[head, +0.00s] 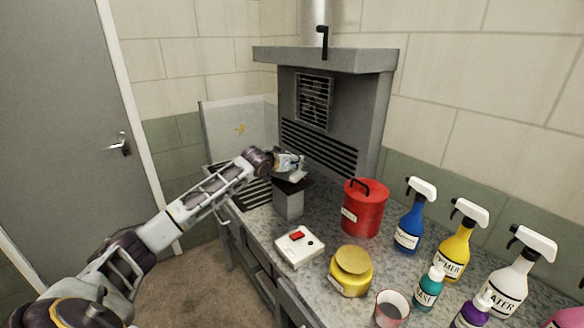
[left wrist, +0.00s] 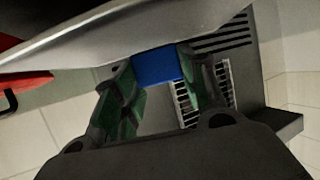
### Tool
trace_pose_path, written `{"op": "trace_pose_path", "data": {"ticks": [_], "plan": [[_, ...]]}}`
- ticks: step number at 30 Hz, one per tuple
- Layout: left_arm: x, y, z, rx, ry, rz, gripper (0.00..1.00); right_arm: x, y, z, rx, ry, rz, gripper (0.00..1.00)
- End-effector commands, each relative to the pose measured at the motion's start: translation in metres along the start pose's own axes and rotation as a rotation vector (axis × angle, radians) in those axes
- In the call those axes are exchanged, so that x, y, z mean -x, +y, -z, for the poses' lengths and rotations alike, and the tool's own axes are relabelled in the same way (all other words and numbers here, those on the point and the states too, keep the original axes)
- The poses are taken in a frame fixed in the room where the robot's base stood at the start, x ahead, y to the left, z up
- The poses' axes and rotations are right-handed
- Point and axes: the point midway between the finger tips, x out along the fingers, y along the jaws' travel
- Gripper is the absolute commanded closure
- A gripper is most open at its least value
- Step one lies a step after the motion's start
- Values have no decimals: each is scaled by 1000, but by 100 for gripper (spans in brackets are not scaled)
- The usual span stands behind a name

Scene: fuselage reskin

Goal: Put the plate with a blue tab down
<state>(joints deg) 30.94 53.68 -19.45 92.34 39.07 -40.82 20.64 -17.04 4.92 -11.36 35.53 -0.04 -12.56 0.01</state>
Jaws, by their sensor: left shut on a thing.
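The plate (left wrist: 120,35) is a smooth light-grey sheet across the top of the left wrist view, tilted in the picture. Its blue tab (left wrist: 158,66) sits between the green-padded fingers of my left gripper (left wrist: 157,82), which is shut on it. In the head view my left gripper (head: 291,166) is above the grey box (head: 289,204) on the bench, near the vented hood. My right gripper is not in view.
On the speckled bench (head: 335,236) stand a red canister (head: 364,212), a white device with a red switch (head: 299,247), a yellow jar (head: 351,272), a cup (head: 391,308) and several spray bottles (head: 410,225). The grey hood (head: 330,140) rises behind. A slatted grille lies left of the box.

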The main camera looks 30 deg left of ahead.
Motion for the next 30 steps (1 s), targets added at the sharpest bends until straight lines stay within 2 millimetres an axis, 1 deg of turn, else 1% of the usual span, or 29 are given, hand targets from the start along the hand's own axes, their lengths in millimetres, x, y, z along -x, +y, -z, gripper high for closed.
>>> {"op": "trace_pose_path", "data": {"ticks": [3,7,14,21,22,26,30], "plan": [[-5,0,-13,0,-2,0,85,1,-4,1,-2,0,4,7],[-8,0,-20,-1,1,0,85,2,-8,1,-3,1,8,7],[-9,0,-22,-1,1,0,85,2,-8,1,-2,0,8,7],[-10,0,-25,0,0,0,85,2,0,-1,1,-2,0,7],[-10,0,-25,0,0,0,54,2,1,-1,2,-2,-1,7],[-10,0,-25,-1,0,0,37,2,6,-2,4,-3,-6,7],[-10,0,-25,-1,0,0,36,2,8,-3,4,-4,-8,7]]}}
